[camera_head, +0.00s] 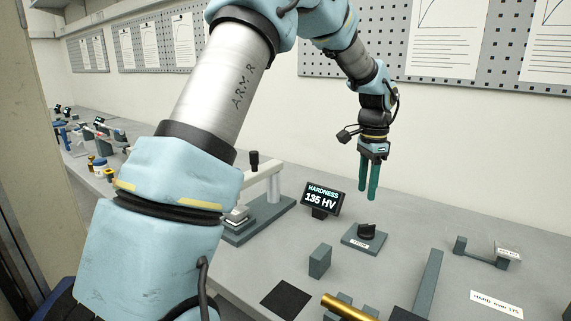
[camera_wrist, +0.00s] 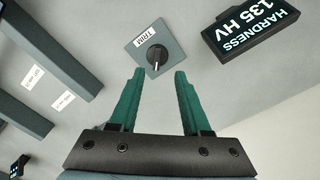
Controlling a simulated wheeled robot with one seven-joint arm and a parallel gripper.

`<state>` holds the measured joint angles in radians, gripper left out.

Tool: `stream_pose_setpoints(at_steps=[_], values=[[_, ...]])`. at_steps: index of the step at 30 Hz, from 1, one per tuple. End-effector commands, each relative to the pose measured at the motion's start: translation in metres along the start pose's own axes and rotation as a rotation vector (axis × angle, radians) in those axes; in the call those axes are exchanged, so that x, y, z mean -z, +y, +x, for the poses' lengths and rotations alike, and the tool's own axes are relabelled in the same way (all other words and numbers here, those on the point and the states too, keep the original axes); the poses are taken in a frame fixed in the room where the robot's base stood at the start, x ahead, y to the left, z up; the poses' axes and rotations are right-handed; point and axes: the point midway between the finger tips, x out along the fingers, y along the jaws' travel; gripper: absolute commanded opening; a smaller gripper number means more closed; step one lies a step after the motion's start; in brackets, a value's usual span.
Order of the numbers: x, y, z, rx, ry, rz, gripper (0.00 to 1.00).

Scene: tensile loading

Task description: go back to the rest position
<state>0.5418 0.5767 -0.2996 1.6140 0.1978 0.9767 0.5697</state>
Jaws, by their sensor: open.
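My gripper (camera_head: 368,180) has two green fingers and hangs pointing down above the bench. It is empty and its fingers stand apart, as the wrist view (camera_wrist: 154,95) shows. A dark display (camera_head: 321,199) left of the knob reads HARDNESS 135 HV.
A hardness tester (camera_head: 262,190) stands behind my arm. A bracket (camera_head: 483,253) sits at right. Pegboards (camera_head: 390,60) line the wall.

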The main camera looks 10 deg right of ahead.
Motion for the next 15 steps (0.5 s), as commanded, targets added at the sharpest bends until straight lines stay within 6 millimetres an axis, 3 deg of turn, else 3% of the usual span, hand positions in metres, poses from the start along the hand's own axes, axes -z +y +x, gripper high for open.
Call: stream_pose_setpoints(at_steps=[5,7,12,15], values=[[-0.097,-0.015,0.001,0.027,0.008,-0.303,0.47],[-0.149,-0.013,0.002,0.041,0.019,-0.476,0.47],[-0.263,0.015,0.011,0.068,0.057,-0.904,0.47],[-0.312,0.040,0.017,0.080,0.082,-1.116,0.47]])
